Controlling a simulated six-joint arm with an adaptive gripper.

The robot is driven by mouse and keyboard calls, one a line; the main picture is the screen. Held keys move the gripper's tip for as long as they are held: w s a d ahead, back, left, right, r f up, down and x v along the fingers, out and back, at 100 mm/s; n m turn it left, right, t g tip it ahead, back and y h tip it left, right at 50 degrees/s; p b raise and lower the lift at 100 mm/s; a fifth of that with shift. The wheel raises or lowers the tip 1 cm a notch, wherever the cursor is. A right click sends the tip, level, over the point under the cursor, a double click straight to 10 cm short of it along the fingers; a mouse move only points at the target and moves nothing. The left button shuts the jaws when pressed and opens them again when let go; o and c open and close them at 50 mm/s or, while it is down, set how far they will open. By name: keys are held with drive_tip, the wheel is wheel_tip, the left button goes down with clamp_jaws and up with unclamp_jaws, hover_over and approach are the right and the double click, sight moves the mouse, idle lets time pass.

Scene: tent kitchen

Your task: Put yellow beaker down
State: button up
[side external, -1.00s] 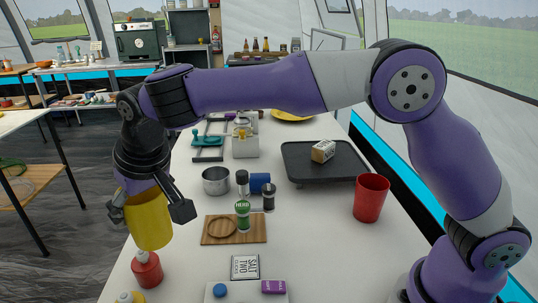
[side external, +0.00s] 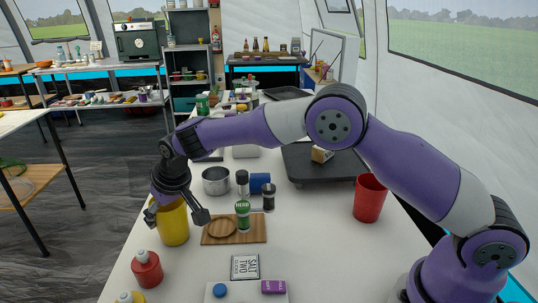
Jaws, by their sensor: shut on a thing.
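The yellow beaker (side external: 173,226) is in the side external view, at the left edge of the white table (side external: 315,240). It looks upright and low, close to the tabletop; I cannot tell whether its base touches. My gripper (side external: 178,213) comes from above and is shut on the beaker, with one finger at its left side and one at its right. The upper part of the beaker is partly hidden by my gripper.
A red squeeze bottle (side external: 147,270) stands just in front of the beaker. A wooden board (side external: 255,232) with a green-labelled jar (side external: 242,216) lies to its right. A metal pot (side external: 215,181) stands behind.

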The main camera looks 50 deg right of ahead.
drive_tip(key=shift+f, duration=0.1)
drive_tip(key=o, duration=0.9)
drive_tip(key=shift+o, duration=0.2)
